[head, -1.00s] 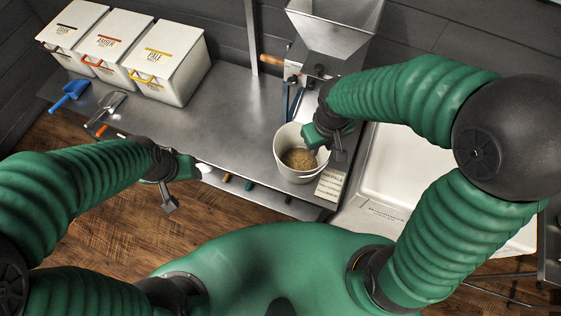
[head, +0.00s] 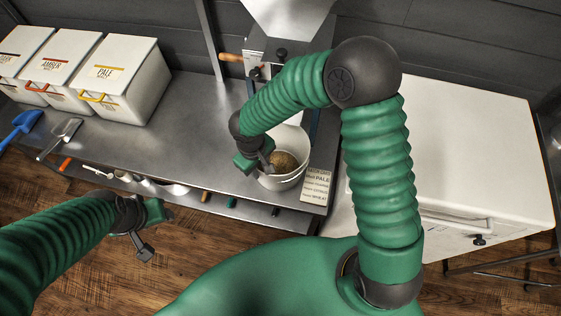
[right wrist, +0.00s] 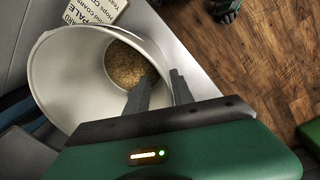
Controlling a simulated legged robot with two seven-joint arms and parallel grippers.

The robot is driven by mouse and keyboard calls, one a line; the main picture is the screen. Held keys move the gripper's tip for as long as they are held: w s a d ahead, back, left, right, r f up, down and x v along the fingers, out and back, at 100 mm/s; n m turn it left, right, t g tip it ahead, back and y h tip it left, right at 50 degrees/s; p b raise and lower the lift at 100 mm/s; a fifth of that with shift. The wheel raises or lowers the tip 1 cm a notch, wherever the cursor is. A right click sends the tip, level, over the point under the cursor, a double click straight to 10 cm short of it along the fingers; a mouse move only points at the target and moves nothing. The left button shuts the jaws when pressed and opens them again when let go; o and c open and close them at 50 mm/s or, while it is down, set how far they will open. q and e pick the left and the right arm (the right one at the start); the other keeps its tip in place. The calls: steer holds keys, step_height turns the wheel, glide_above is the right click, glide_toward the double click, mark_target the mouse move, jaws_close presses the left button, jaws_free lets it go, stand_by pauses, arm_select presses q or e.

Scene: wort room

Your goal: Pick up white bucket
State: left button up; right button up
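The white bucket (head: 288,181) stands upright on the metal bench, below the mill, with grain in its bottom. It also shows in the right wrist view (right wrist: 68,75). My right gripper (head: 264,166) is at the bucket's left rim in the head view. In the right wrist view my right gripper (right wrist: 160,92) has its two fingers apart, one inside the bucket and one outside, with the rim between them. Whether either finger touches the wall is unclear. My left gripper (head: 143,248) hangs empty in front of the bench; its finger gap cannot be made out.
The mill (head: 285,50) stands behind the bucket. A label card (head: 319,184) is right of it. Several white malt bins, including the pale bin (head: 120,85), a metal scoop (head: 60,138) and a blue scoop (head: 22,124) are at left. A white chest (head: 460,150) is at right.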

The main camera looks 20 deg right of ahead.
steer(key=f, duration=0.1)
steer(key=a+f, duration=0.1)
steer(key=shift+w+a+f, duration=0.2)
steer(key=shift+f, duration=0.2)
steer(key=shift+d, duration=0.2)
steer(key=shift+c, duration=0.4)
steer(key=shift+s+d, duration=0.1)
steer(key=shift+d, duration=0.3)
jaws_close()
steer(key=shift+a, duration=0.35)
steer(key=shift+d, duration=0.1)
